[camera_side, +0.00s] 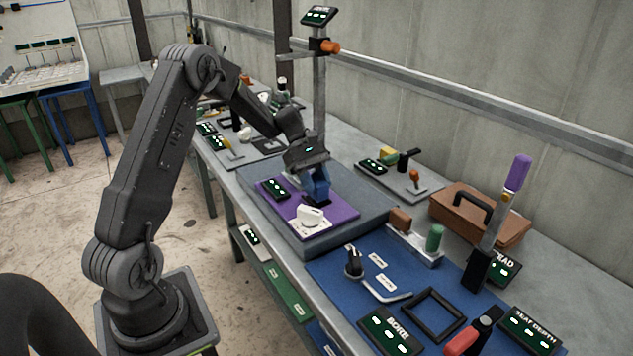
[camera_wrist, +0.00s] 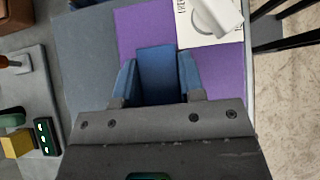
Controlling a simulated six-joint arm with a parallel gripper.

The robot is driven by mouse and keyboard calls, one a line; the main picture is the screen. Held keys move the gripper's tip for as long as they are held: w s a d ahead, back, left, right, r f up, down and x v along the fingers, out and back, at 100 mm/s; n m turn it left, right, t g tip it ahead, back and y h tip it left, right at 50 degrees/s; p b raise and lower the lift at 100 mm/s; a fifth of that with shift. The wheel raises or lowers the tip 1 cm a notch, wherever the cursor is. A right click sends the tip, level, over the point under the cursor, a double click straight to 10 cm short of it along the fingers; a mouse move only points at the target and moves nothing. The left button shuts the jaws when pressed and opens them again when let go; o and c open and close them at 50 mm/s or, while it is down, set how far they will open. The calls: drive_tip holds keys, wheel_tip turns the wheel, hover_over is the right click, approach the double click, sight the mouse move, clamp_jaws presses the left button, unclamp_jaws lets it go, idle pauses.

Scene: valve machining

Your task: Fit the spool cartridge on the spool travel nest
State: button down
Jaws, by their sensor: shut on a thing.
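My gripper (camera_side: 316,180) points down over the purple mat (camera_side: 345,211). In the wrist view, my gripper (camera_wrist: 157,85) is shut on a blue block (camera_wrist: 157,70), which I take to be the spool cartridge; its lower end is hard to make out. In the side view the blue parts (camera_side: 317,190) stand low over the mat; I cannot tell whether they touch it. A white plate with a white rounded piece on it (camera_side: 310,215) lies beside the gripper, nearer the bench's front edge. It also shows in the wrist view (camera_wrist: 212,18). I cannot tell which part is the spool travel nest.
A dark display (camera_side: 274,188) sits on the mat, left of my gripper. A post (camera_side: 320,95) with a screen rises close behind. A fixture with an orange knob (camera_side: 413,176) and a brown case (camera_side: 480,213) stand behind to the right. A blue mat (camera_side: 340,270) holds tools.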

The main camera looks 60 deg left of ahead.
drive_tip(key=shift+f, duration=0.7)
drive_tip(key=c, duration=0.6)
unclamp_jaws()
drive_tip(key=shift+c, duration=0.2)
drive_tip(key=v, duration=1.3)
drive_tip(key=shift+a+r, duration=0.2)
drive_tip(key=shift+a, duration=0.15)
